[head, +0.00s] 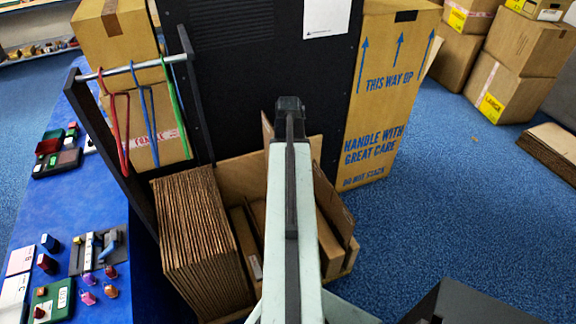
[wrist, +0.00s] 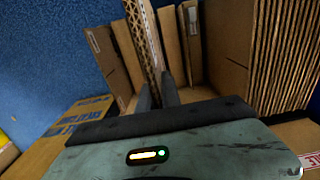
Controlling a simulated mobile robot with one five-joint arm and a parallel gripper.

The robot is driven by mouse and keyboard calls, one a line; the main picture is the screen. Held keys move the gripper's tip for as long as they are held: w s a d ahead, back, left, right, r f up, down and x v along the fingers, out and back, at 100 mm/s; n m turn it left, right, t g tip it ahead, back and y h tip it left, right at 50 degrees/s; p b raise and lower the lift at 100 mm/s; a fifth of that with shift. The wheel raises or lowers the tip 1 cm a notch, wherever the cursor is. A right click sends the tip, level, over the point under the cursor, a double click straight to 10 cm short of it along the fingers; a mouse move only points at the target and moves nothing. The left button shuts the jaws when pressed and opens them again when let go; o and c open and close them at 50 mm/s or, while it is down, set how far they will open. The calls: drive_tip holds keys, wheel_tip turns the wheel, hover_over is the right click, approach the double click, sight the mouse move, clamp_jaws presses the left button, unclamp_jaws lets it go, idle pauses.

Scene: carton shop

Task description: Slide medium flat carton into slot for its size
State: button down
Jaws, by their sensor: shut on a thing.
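My gripper (wrist: 158,92) is shut on a flat brown carton (wrist: 143,32), whose corrugated edge runs up between the two dark fingers in the wrist view. The held carton stands roughly upright between other flat cartons, one to its left (wrist: 110,55) and one to its right (wrist: 172,45). These have the open-topped cardboard holder (head: 240,178) around them in the head view. My arm reaches over this holder and hides its middle, and the fingers are hidden there. I cannot tell how deep the held carton sits or whether it touches the holder's floor.
A thick stack of flat cartons (head: 200,240) stands at the holder's left. A tall "THIS WAY UP" box (head: 385,100) and a black panel (head: 255,70) stand behind.

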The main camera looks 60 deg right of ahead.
wheel_tip(320, 180, up, 14)
drive_tip(key=p, duration=1.2)
drive_tip(key=shift+f+p, duration=0.15)
drive_tip(key=shift+p, duration=0.2)
drive_tip(key=shift+f, duration=0.15)
